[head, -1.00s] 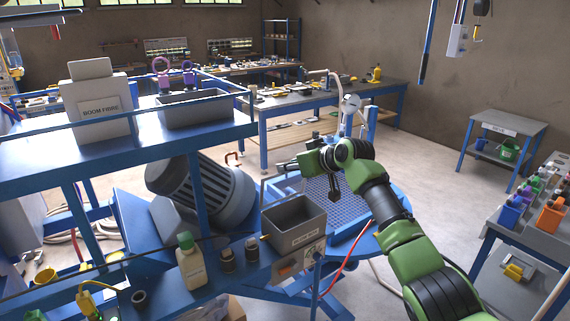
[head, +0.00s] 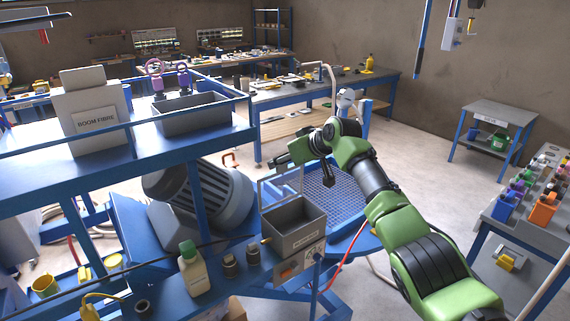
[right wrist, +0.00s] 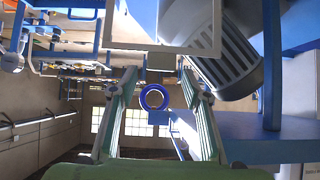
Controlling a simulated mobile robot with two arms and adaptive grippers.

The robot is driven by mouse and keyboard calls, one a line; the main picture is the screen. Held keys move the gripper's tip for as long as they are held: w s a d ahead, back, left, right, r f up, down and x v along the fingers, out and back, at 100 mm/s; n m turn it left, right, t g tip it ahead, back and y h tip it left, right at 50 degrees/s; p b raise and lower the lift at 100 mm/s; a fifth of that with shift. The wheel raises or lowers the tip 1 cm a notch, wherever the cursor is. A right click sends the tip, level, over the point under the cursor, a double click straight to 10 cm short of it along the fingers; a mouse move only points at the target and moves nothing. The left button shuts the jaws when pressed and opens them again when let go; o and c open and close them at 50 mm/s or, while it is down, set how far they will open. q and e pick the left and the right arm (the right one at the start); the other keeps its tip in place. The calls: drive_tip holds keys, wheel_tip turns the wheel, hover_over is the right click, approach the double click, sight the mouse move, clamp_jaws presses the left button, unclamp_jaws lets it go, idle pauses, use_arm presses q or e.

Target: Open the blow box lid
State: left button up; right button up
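The blow box (head: 294,241) is a grey open-topped bin with a label on its front, in the middle of the head view. Its thin-framed lid (head: 262,193) stands raised at the back of the box, and the inside of the box shows. My right gripper (head: 281,161) is just above the lid's top edge. In the right wrist view the lid's pale frame (right wrist: 150,46) with a small tab crosses the top, beyond the fingers. The fingers (right wrist: 160,115) are apart with nothing between them. I cannot tell whether they touch the lid. My left gripper is not in view.
A blue mesh platform (head: 335,190) lies right of the box. A large grey motor (head: 215,195) is to its left. A bottle (head: 193,270) and small dark containers stand at the front left. A blue shelf with a boom fibre box (head: 95,120) rises at the left.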

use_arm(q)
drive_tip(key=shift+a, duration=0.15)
use_arm(e)
drive_tip(key=shift+s+f, duration=0.2)
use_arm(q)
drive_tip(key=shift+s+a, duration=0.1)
use_arm(e)
drive_tip(key=shift+f, duration=0.1)
drive_tip(key=v, duration=1.2)
